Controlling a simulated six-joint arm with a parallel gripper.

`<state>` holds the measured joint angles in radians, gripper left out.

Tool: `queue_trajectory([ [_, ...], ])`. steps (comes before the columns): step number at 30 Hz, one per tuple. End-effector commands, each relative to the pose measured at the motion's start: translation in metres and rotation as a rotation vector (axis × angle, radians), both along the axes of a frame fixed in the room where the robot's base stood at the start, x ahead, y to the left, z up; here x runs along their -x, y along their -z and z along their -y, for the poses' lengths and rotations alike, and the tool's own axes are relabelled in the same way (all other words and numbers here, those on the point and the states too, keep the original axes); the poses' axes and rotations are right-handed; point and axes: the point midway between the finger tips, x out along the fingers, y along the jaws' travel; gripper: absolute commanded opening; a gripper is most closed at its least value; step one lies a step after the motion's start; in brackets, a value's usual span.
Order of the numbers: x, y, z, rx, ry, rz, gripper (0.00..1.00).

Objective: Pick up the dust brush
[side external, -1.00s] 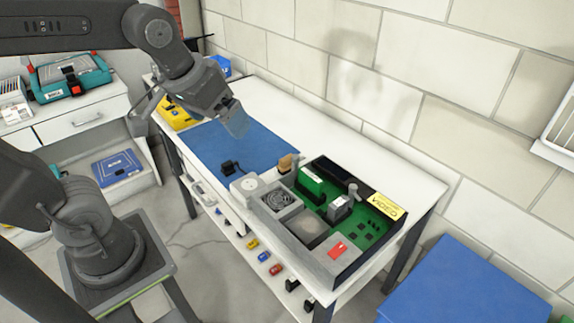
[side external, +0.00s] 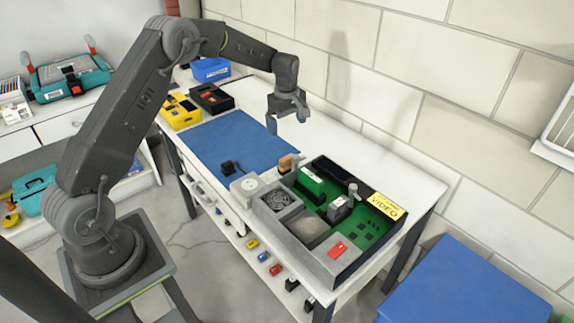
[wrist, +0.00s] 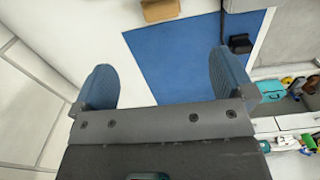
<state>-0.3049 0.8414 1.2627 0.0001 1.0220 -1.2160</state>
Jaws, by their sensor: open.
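A small tan block-like thing (side external: 288,162) stands on the white table by the near edge of the blue mat, against the electronics case; it may be the dust brush, but its bristles cannot be made out. In the wrist view it shows at the top edge (wrist: 160,10), partly cut off, ahead of the fingers. My gripper (side external: 287,120) is open and empty, pointing down above the table near the mat's wall-side edge. Its two blue-grey fingertips (wrist: 165,80) stand wide apart in the wrist view. The gripper is apart from the tan thing.
The blue mat (side external: 225,145) carries a black plug-like item (side external: 230,168). The open electronics case (side external: 345,270) fills the table's near end. Yellow (side external: 180,112) and black (side external: 211,98) bins stand at the far end. The brick wall (side external: 370,95) borders the table; the wall-side strip is clear.

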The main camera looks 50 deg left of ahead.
Motion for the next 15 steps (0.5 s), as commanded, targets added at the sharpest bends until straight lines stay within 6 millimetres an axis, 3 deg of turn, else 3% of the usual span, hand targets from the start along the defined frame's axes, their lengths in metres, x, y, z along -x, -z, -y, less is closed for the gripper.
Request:
queue_trajectory([
  [8,-0.004,0.038,-0.007,0.006,-0.054,-0.018,1.0],
  [15,-0.003,0.084,-0.006,0.006,-0.051,-0.018,1.0],
])
